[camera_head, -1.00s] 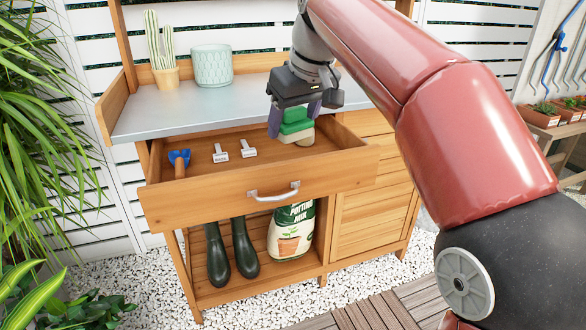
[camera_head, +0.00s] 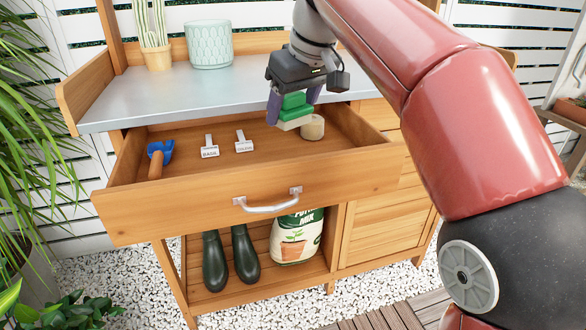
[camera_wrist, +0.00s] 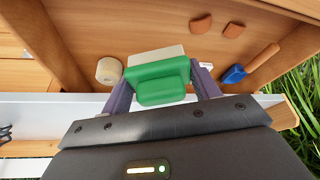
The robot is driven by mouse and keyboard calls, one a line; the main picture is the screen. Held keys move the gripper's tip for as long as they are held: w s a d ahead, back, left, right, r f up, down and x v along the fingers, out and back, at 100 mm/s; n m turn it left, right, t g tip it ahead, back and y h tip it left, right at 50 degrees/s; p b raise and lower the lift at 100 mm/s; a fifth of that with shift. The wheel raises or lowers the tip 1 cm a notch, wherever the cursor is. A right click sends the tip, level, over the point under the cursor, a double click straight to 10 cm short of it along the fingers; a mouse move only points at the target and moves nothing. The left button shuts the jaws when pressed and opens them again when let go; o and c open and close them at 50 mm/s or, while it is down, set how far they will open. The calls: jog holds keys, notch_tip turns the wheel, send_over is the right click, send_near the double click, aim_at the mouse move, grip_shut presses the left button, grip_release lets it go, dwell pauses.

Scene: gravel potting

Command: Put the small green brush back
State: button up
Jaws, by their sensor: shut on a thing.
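The small green brush (camera_head: 293,108) has a green back and a pale bristle block. My gripper (camera_head: 292,97) is shut on it, one purple finger on each side. In the wrist view the brush (camera_wrist: 159,79) sits between the fingers of my gripper (camera_wrist: 162,84), its pale side toward the drawer floor. The open wooden drawer (camera_head: 250,194) lies below it. In the head view the brush appears over the drawer's back right part. I cannot tell whether it touches the drawer floor.
The drawer holds a blue trowel (camera_head: 161,153), two white plant labels (camera_head: 209,147) and a roll of twine (camera_head: 312,127) close right of the brush. The metal worktop (camera_head: 190,95) is behind, with a patterned pot (camera_head: 208,45) and a cactus (camera_head: 157,57).

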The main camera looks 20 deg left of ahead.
notch_tip(320, 180, down, 10)
jog(key=shift+b, duration=1.25)
jog(key=shift+f, duration=0.1)
jog(key=o, duration=1)
